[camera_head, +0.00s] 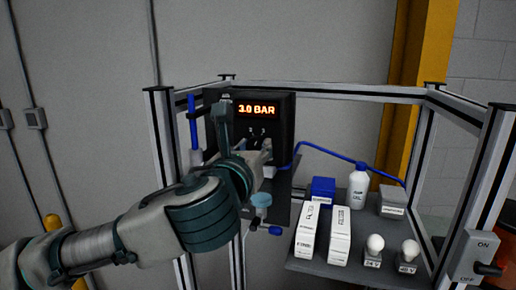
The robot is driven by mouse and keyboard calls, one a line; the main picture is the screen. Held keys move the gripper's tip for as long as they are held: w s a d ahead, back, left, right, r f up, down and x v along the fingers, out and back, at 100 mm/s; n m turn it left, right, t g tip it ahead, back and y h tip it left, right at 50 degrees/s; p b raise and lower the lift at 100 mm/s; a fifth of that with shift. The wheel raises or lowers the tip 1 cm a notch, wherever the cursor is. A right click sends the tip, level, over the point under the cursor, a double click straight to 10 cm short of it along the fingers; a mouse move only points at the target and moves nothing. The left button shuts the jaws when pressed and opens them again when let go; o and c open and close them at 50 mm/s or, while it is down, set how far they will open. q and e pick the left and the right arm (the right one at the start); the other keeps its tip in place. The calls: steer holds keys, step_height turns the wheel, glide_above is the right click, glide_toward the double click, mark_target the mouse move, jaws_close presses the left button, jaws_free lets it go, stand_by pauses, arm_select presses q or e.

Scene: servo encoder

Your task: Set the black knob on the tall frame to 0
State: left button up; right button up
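A black box (284,120) is mounted at the left of the tall metal frame (163,150). Its lit orange display (257,110) reads 3.0 BAR, with small pale marks below it. My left gripper (243,138) is in front of the box's lower face. One finger points up at the box's left side and the other is lower right, with a gap between them. The gripper covers part of the face. I cannot make out a black knob there; it may be hidden. Whether the fingers touch the box is unclear. My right gripper is out of view.
A grey ON/OFF switch box (474,257) with a dark lever is at the lower right. A shelf (310,266) holds two white cartons (312,230), a blue box (323,187), a white bottle (358,187) and two bulbs (375,244). A blue hose (335,154) runs behind.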

arm_select(q)
steer(key=shift+a+r, duration=0.1)
steer(key=shift+a, duration=0.15)
jaws_close()
steer(key=shift+s+d, duration=0.1)
steer(key=shift+n, duration=0.7)
steer(key=n, duration=0.5)
steer(key=shift+r+b, duration=0.1)
steer(key=shift+b, duration=0.25)
steer(key=n+b, duration=0.1)
steer(key=n, duration=0.3)
steer(key=n+b, duration=0.1)
steer(key=n, duration=0.3)
steer(key=shift+n+g, duration=0.4)
steer(key=shift+f+n+h+b, duration=0.25)
steer(key=shift+n+b, duration=0.85)
steer(key=shift+n, duration=1.55)
steer(key=shift+f+n+h+b, duration=0.1)
steer(key=shift+n+h+b, duration=0.25)
steer(key=shift+n+b, duration=1.55)
steer(key=shift+f+n+h+b, duration=0.2)
steer(key=shift+n+h+b, duration=0.15)
steer(key=shift+n, duration=3)
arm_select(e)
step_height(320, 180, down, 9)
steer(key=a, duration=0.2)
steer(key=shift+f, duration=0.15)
